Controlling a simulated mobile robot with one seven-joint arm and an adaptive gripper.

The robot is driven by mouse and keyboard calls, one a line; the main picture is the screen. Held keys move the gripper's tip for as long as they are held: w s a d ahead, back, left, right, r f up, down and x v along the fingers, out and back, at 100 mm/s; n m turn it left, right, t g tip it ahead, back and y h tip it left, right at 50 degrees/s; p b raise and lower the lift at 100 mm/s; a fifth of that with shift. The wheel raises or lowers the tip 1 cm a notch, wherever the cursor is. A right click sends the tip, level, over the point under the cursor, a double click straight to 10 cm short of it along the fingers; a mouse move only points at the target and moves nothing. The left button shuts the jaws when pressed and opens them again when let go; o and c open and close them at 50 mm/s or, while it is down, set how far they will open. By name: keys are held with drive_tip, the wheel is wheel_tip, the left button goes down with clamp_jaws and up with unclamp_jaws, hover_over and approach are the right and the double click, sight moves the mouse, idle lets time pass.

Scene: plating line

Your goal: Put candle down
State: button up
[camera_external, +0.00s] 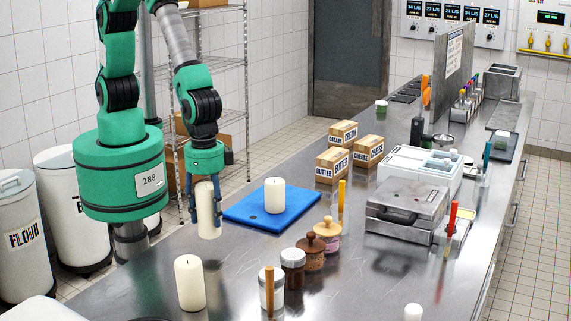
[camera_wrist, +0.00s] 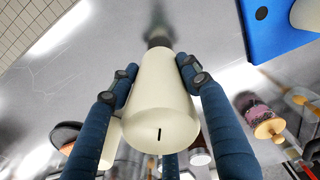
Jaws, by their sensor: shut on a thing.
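A cream pillar candle (camera_external: 208,210) is held upright between the blue fingers of my gripper (camera_external: 206,198), near the left edge of the steel counter. In the wrist view the candle (camera_wrist: 160,105) fills the middle, its dark wick toward the camera, with fingers of my gripper (camera_wrist: 158,85) on both sides. I cannot tell whether its base touches the counter. A second candle (camera_external: 275,195) stands on a blue board (camera_external: 242,209) to the right. A third candle (camera_external: 189,284) stands on the counter in front.
Jars with wooden lids (camera_external: 327,236) stand right of centre on the counter. Butter, cream and cheese boxes (camera_external: 332,166) stand behind the blue board. A metal press (camera_external: 404,207) is at the right. Bare counter (camera_external: 150,270) lies around the held candle.

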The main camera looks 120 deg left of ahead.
drive_tip(key=shift+a+r, duration=0.1)
drive_tip(key=shift+a, duration=0.5)
drive_tip(key=s+a, duration=0.6)
drive_tip(key=a, duration=0.4)
drive_tip(key=s+a+r+n, duration=0.1)
drive_tip(key=s+a, duration=0.4)
drive_tip(key=a, duration=0.5)
drive_tip(key=s+a+n, duration=0.1)
drive_tip(key=s+a, duration=0.5)
drive_tip(key=a, duration=0.4)
drive_tip(key=shift+s+r, duration=0.35)
drive_tip(key=shift+w, duration=0.1)
drive_tip(key=w+a+f, duration=0.1)
drive_tip(key=w+a, duration=0.2)
drive_tip(key=w, duration=1.2)
drive_tip(key=shift+w+f+b, duration=0.25)
drive_tip(key=shift+w+b, duration=0.05)
drive_tip(key=shift+b, duration=0.15)
